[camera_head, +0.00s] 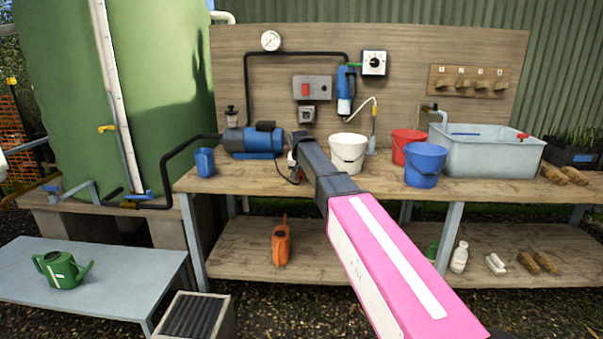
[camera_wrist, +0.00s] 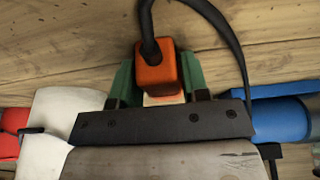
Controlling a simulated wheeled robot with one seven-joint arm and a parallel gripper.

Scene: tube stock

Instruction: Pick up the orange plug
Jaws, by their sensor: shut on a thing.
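The orange plug (camera_wrist: 157,72) shows in the wrist view between the green fingers of my gripper (camera_wrist: 156,84). A black cable runs from its top and curves down to the right. My gripper is shut on the plug, with the wooden bench top behind it. In the head view my pink and black arm reaches over the bench, and its end is beside the blue pump (camera_head: 252,140). The plug itself is hidden or too small to make out in the head view.
A white bucket (camera_head: 348,153) stands right of my arm's end, with a red bucket (camera_head: 407,142) and blue bucket (camera_head: 425,165) farther right. A blue cup (camera_head: 205,161) stands left of the pump. The wooden backboard (camera_head: 225,60) rises behind.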

